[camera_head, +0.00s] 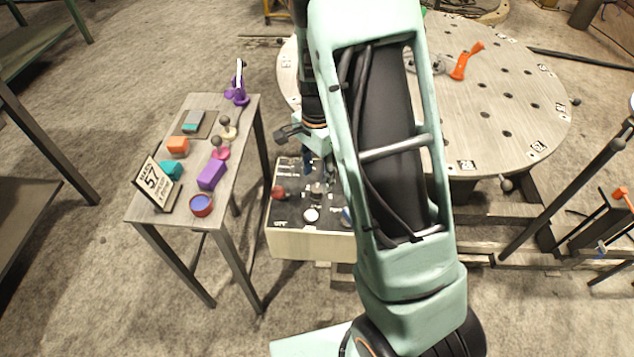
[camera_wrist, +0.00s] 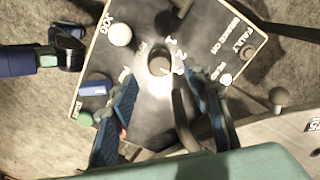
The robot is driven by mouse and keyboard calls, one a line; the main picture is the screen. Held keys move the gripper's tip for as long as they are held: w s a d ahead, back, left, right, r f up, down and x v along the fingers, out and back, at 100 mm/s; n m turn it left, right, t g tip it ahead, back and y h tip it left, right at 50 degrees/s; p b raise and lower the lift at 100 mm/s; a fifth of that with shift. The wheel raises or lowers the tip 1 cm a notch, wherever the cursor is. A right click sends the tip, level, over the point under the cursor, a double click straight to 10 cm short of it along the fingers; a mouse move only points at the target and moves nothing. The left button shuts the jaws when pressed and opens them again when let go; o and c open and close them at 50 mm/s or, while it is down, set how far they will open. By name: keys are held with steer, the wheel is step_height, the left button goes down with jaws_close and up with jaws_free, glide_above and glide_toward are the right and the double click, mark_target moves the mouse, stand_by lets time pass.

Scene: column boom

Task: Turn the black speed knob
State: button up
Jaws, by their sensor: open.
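The control box (camera_head: 310,243) has a dark sloped top panel and pale sides. A round dark knob with a pale grey top (camera_wrist: 160,64) sits mid-panel in the wrist view, with the numbers 1 and 2 beside it. I take it for the speed knob; its label is not readable. My gripper (camera_wrist: 162,84) is open, its blue-padded fingers on either side of the knob's near side. I cannot tell whether they touch it. In the head view my gripper (camera_head: 308,163) is partly hidden by my arm, above the panel.
The panel also bears a red knob (camera_head: 279,192), a white JOG button (camera_wrist: 120,35), a blue control (camera_wrist: 93,88) and a green button (camera_wrist: 84,118). A dark lever (camera_wrist: 182,118) stands between my fingers. A side table (camera_head: 185,217) with coloured parts is left; a round perforated table (camera_head: 520,110) is behind.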

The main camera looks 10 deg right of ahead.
mark_target(317, 188)
step_height(317, 188, up, 8)
steer(key=shift+f, duration=0.15)
stand_by(0.5)
